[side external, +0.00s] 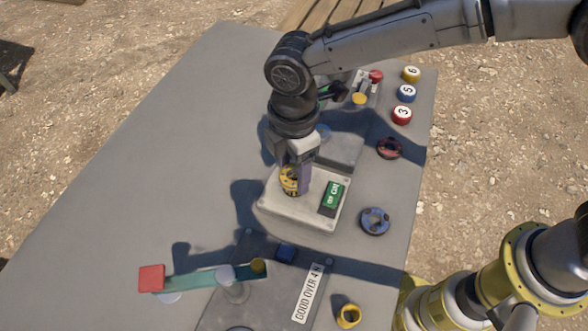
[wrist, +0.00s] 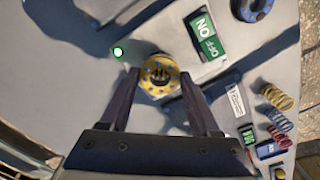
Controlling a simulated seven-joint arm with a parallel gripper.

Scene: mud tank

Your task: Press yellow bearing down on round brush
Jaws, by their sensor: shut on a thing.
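The yellow bearing (side external: 290,181) is a ring with dark spots, held between the fingertips of my gripper (side external: 293,178), low over the light grey box (side external: 300,212). In the wrist view the bearing (wrist: 160,76) sits between the two fingers of my gripper (wrist: 159,77), with dark marks at its centre. No round brush can be made out clearly; the bearing and fingers cover the spot below. I cannot tell whether the bearing touches the box top.
A green ON/OFF switch (side external: 332,196) stands close right of the bearing. A blue ring (side external: 375,221) and red ring (side external: 389,148) lie right of the box. A lever with a red block (side external: 152,278) is at front left. The table's left side is clear.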

